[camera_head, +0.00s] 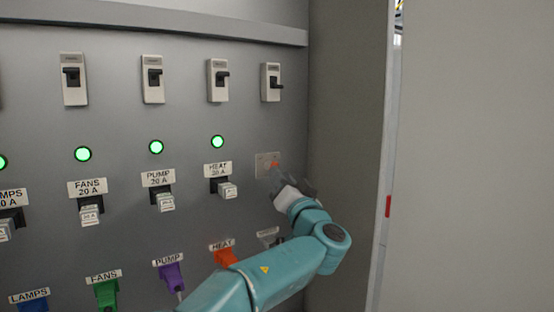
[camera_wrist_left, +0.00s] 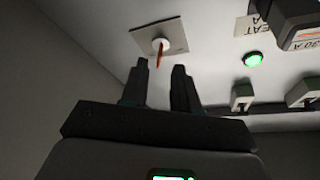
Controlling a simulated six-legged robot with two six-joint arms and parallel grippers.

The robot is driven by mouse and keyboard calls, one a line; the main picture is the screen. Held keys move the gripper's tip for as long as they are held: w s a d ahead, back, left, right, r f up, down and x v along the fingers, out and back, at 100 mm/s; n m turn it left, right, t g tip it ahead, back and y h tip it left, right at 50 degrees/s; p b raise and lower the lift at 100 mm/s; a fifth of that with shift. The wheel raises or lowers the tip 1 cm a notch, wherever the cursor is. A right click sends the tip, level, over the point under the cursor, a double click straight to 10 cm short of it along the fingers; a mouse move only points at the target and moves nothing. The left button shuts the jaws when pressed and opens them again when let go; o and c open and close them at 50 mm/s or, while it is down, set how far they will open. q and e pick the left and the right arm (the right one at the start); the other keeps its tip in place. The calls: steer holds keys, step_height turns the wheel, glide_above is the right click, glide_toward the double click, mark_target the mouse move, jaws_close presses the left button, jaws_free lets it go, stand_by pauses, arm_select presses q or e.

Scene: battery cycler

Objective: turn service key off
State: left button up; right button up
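The service key is a small red-orange key on a square plate (camera_head: 265,160) on the panel, right of the HEAT 20 A fuse. In the left wrist view the key (camera_wrist_left: 159,50) sticks out of a round white lock on the plate (camera_wrist_left: 174,32). My left gripper (camera_head: 278,180) is just below and in front of the key, partly hiding the plate. In the left wrist view my left gripper (camera_wrist_left: 161,72) is open, with two dark fingers apart and the key's end near the gap between their tips. I cannot tell whether they touch it. My right gripper is not in view.
Several green lamps (camera_head: 217,141) are lit above labelled fuses (camera_head: 228,190). A row of breakers (camera_head: 218,80) runs above. Coloured plugs (camera_head: 224,256) sit low on the panel. The cabinet side wall (camera_head: 345,120) stands close on the right.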

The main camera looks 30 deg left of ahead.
arm_select(q)
steer(key=p+x, duration=0.1)
steer(key=x, duration=0.1)
steer(key=shift+a+r, duration=0.2)
steer(key=shift+a, duration=0.1)
steer(key=shift+w+a, duration=0.1)
steer(key=shift+w, duration=0.35)
steer(key=shift+s+a, duration=0.1)
steer(key=shift+s, duration=0.1)
jaws_close()
steer(key=shift+w, duration=0.1)
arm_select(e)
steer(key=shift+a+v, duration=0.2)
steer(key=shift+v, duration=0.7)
arm_select(q)
steer(key=shift+f, duration=0.1)
